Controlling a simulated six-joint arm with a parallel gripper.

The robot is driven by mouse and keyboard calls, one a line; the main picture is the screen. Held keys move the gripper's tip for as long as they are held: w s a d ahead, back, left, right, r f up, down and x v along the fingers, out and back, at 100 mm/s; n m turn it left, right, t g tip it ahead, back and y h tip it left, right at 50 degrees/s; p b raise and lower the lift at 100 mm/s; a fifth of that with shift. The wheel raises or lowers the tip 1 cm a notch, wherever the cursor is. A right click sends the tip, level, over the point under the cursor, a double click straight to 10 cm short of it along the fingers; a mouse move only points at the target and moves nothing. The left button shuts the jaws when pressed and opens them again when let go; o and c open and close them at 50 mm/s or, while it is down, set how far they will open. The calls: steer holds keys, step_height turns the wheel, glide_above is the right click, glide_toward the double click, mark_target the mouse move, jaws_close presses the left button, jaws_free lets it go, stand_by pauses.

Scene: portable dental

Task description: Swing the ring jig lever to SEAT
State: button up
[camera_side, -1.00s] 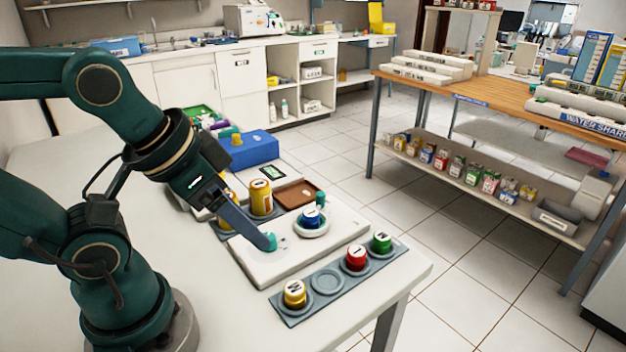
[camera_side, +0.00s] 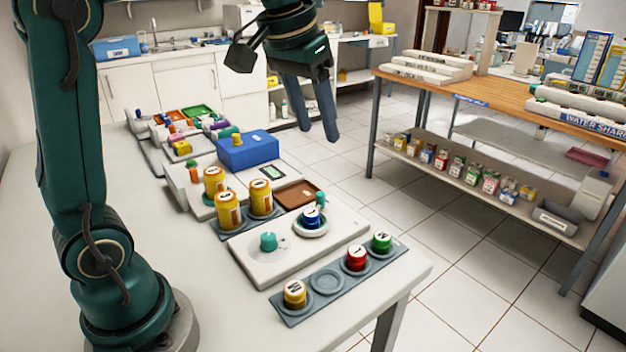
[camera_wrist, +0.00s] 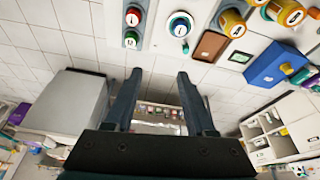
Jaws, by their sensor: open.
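A white panel (camera_side: 262,272) lies near the table's front edge. At its right end a pale ring (camera_side: 311,232) surrounds a blue jar (camera_side: 312,216) with a white-labelled top. A small teal lever knob (camera_side: 320,198) stands just behind the ring; the wrist view also shows this knob (camera_wrist: 185,47) beside the ring. A separate teal knob (camera_side: 268,241) stands on a light disc at the panel's left. My gripper (camera_side: 320,133) is open and empty, raised well above and behind the panel. Any lettering by the lever is too small to read.
A grey tray (camera_side: 326,310) in front holds yellow, red and green jars and one empty socket. Tall yellow jars (camera_side: 227,210), a brown tray (camera_side: 297,194) and a blue box (camera_side: 247,152) stand behind. A wooden-topped shelf unit (camera_side: 500,85) stands right, across open floor.

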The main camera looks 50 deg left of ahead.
steer(key=w+a+f+n+g, duration=0.1)
steer(key=w+a+f+g, duration=0.1)
steer(key=w+a+f, duration=0.4)
steer(key=n+g, duration=0.1)
steer(key=g, duration=0.1)
glide_above(320, 194)
steer(key=shift+h, duration=0.3)
step_height(320, 194, down, 10)
steer(key=shift+w+r, duration=0.1)
steer(key=shift+r, duration=0.15)
steer(key=shift+f, duration=2.65)
jaws_close()
steer(key=shift+r, duration=0.1)
